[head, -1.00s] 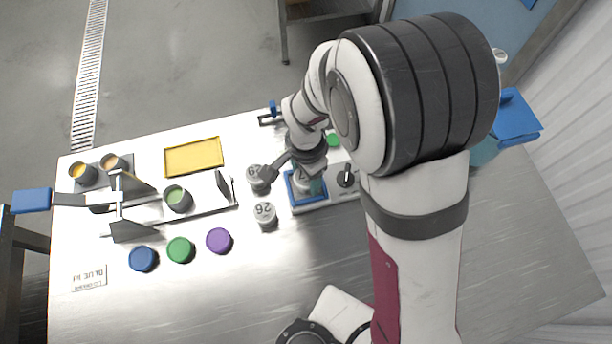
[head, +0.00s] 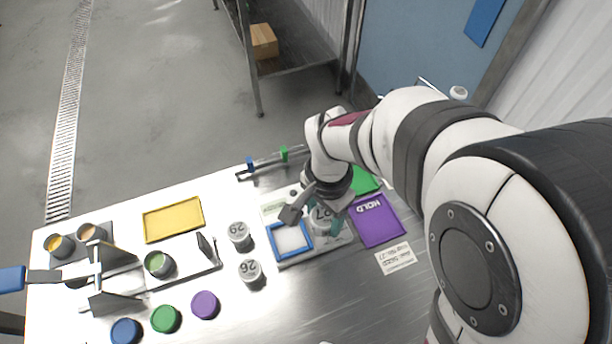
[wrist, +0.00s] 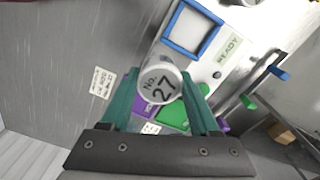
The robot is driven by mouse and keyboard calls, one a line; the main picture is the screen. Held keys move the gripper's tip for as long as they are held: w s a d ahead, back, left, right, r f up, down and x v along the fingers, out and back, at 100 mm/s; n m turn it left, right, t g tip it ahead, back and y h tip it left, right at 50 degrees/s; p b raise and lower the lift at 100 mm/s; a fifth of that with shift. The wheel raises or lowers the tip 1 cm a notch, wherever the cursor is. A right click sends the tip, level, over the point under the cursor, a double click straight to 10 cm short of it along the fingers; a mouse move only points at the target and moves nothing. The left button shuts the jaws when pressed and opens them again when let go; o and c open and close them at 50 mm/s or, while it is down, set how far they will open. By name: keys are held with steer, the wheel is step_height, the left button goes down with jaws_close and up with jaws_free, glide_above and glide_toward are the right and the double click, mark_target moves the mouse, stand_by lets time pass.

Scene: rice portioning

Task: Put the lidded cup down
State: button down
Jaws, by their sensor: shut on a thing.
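The lidded cup (wrist: 160,84), with a pale lid marked No. 27, is between the teal fingers of my gripper (wrist: 160,76) in the wrist view. My gripper is shut on it. In the head view the cup (head: 321,217) is partly hidden by my gripper. It appears over the right part of the grey scale unit (head: 325,243), between the blue square frame (head: 274,237) and the purple HOLD tray (head: 379,222). I cannot tell its height. The blue frame is empty. A green tray (head: 366,181) lies behind the purple one, partly hidden by my arm.
Two lidded cups, 29 (head: 239,233) and 26 (head: 250,270), stand left of the scale. A label card (head: 396,258) lies before the purple tray.

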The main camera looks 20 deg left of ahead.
steer(key=w+d, duration=0.5)
steer(key=d, duration=0.4)
steer(key=w+d, duration=0.5)
steer(key=d, duration=0.4)
glide_above(370, 210)
step_height(370, 210, down, 6)
steer(key=shift+d+f, duration=0.1)
step_height(370, 210, down, 4)
steer(key=shift+f, duration=0.1)
steer(key=shift+c, duration=0.6)
jaws_free()
